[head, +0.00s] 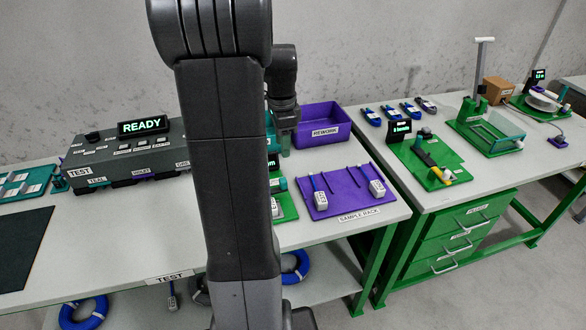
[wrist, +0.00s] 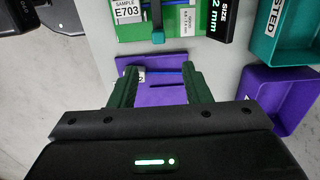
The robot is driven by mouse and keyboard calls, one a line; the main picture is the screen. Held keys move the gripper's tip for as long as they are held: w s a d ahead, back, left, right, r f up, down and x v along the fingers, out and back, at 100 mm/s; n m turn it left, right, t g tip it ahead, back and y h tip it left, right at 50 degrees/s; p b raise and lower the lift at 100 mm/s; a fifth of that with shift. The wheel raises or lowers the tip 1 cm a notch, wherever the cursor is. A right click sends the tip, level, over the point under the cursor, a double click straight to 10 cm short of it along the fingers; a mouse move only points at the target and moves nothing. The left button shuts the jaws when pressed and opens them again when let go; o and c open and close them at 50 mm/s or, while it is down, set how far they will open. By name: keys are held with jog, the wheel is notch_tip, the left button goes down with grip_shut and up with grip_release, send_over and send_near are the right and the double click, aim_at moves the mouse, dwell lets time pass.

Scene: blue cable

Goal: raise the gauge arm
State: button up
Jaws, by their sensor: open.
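The gauge stands on a green base (head: 289,209), mostly hidden behind my arm in the head view. In the wrist view its green base (wrist: 185,30) is at the top, with a black size display (wrist: 222,18) reading "2 mm", cut off by the frame edge. A narrow teal bar (wrist: 158,30) on the base looks like the gauge arm and appears low. A white tag marked "SAMPLE E703" (wrist: 127,10) lies left of it, with a bit of blue cable at the top edge. My gripper (wrist: 160,76) is open and empty, above the purple sample rack and short of the gauge.
The purple sample rack (head: 328,207) holds white-tagged blue cables. The purple rework bin (head: 330,128) stands behind it; a teal bin (wrist: 283,30) is beside it. The test box (head: 130,155) showing "READY" is left. A second table with green fixtures (head: 432,160) stands right.

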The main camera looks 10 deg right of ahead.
aim_at(283, 179)
notch_tip(283, 179, down, 14)
jog(key=shift+s+a+r, duration=0.1)
jog(key=shift+s+r, duration=0.05)
jog(key=shift+r, duration=0.1)
dwell(0.3)
grip_shut()
